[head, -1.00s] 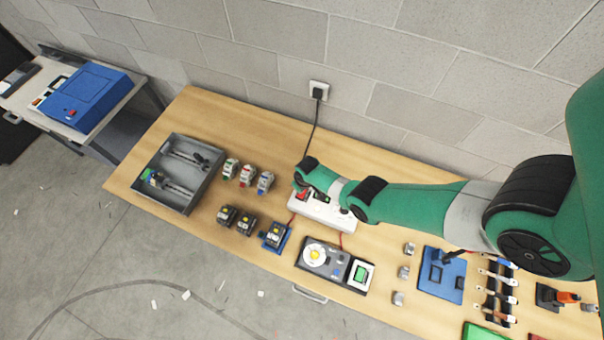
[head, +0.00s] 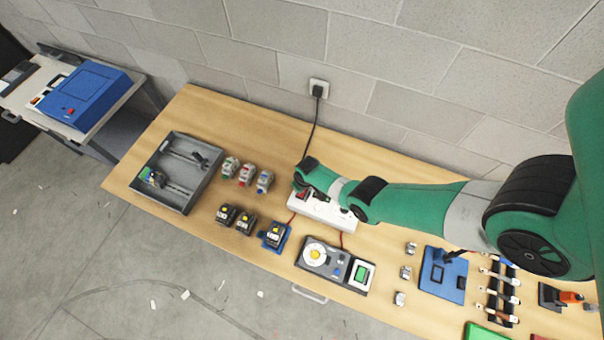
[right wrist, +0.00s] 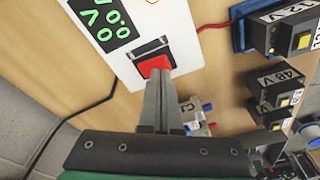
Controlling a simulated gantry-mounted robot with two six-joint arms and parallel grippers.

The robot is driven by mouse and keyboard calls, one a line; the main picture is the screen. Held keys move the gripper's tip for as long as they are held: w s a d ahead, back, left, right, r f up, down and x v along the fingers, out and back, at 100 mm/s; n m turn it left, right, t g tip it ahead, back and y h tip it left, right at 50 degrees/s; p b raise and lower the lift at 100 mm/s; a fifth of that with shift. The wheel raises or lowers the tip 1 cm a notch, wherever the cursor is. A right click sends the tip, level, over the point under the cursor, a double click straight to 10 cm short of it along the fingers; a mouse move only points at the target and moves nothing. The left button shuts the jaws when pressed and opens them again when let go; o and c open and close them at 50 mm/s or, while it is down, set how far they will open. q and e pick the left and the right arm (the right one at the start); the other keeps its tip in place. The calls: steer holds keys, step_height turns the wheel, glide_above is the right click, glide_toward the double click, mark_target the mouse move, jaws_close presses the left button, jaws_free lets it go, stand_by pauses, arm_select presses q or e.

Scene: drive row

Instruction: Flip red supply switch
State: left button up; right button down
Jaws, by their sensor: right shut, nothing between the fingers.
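The white power supply (head: 330,209) stands at the back middle of the bench, partly covered by my right arm. Its red switch (right wrist: 156,66) shows large in the right wrist view, set in a dark frame beside a display (right wrist: 108,20) with green digits reading zeros. My right gripper (right wrist: 161,74) is shut and empty. Its fingertips overlap the lower edge of the red switch in that view; I cannot tell whether they touch it. In the head view my right gripper (head: 318,194) is over the left end of the supply. My left gripper is not in view.
A black cord (head: 314,130) runs from the supply to a wall socket (head: 318,87). Several battery-like blocks (head: 245,222) and connectors (head: 246,174) stand to the left, near a grey tray (head: 163,201). A meter panel (head: 320,259) lies in front of the supply.

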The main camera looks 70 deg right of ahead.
steer(key=shift+f+b, duration=0.65)
steer(key=shift+f, duration=0.05)
stand_by(0.5)
